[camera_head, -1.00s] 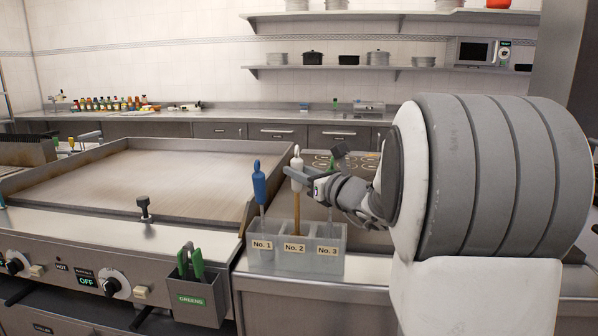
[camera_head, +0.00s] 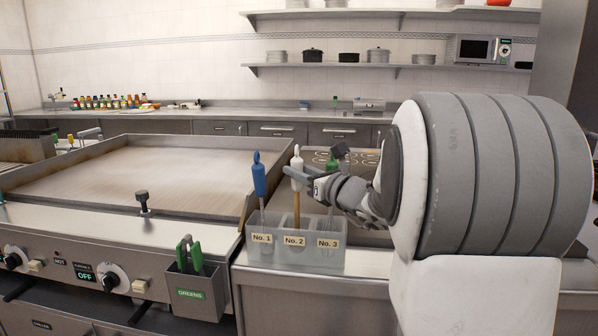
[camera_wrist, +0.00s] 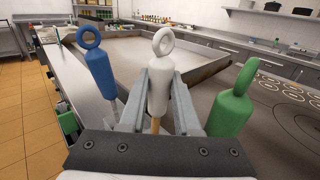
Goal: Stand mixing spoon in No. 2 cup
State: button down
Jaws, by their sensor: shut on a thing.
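The white-handled utensil (camera_head: 297,168), which I take for the mixing spoon, has a ring on top and a wooden shaft. It stands upright with its lower part inside the No. 2 cup (camera_head: 295,254); its lower end is hard to make out through the cup wall. My gripper (camera_head: 296,176) is shut on the white handle, as the wrist view also shows (camera_wrist: 158,92). A blue-handled utensil (camera_head: 260,178) stands in the No. 1 cup (camera_head: 262,251). A green-handled utensil (camera_head: 332,163) is over the No. 3 cup (camera_head: 328,256), partly hidden by my gripper.
The flat griddle (camera_head: 130,175) lies to the left, with a raised steel edge beside the cups. A GREENS bin (camera_head: 193,292) with green-handled tongs (camera_head: 189,256) hangs at the front. A hob (camera_wrist: 285,105) lies behind and right of the cups.

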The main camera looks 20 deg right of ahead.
jog(key=shift+f+b, duration=0.3)
jog(key=shift+f, duration=0.05)
jog(key=c, duration=0.5)
grip_release()
jog(key=shift+c, duration=0.2)
jog(key=p+v, duration=0.2)
jog(key=v, duration=1.5)
jog(key=shift+s, duration=0.25)
